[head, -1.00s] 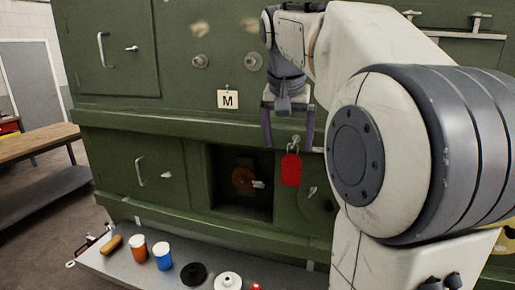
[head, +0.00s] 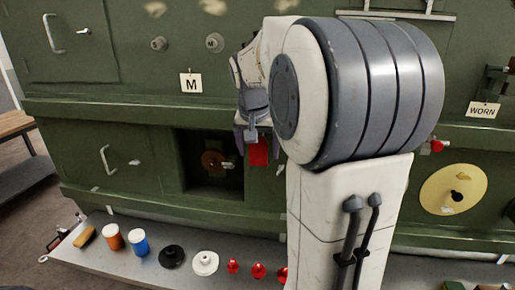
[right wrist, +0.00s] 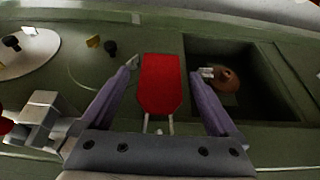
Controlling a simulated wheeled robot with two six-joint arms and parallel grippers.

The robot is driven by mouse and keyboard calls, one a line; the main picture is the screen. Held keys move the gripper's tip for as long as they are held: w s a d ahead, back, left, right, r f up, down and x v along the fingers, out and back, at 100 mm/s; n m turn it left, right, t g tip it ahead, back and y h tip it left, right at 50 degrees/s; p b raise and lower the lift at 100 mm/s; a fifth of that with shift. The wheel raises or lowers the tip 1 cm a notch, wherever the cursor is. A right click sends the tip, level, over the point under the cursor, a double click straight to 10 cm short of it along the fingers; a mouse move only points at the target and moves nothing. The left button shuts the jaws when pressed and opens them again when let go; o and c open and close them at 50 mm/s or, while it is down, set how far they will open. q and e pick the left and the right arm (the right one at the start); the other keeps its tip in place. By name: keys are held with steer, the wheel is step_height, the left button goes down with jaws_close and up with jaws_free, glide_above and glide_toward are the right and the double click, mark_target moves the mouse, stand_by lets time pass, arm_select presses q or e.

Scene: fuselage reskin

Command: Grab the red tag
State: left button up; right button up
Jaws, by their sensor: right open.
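The red tag (head: 259,152) hangs on the green fuselage wall, to the right of the square recess in the head view. My right gripper (head: 256,136) is in front of it and hides its upper part there. In the right wrist view the red tag (right wrist: 162,84) lies between the two open fingers of my right gripper (right wrist: 166,78), with a gap on both sides. Two thin pale prongs of its hanger show at the tag's end nearest the gripper body. My left gripper is not in view.
The square recess (head: 185,192) holds a brown round part (head: 213,159). Below, a grey shelf (head: 95,258) carries a blue-and-white cup (head: 139,242), an orange cup (head: 112,238), a black disc (head: 171,256), a white disc (head: 205,263) and small red pieces. A WORN sign (head: 483,110) hangs at right.

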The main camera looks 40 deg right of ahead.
jaws_close()
steer(key=shift+r, duration=0.2)
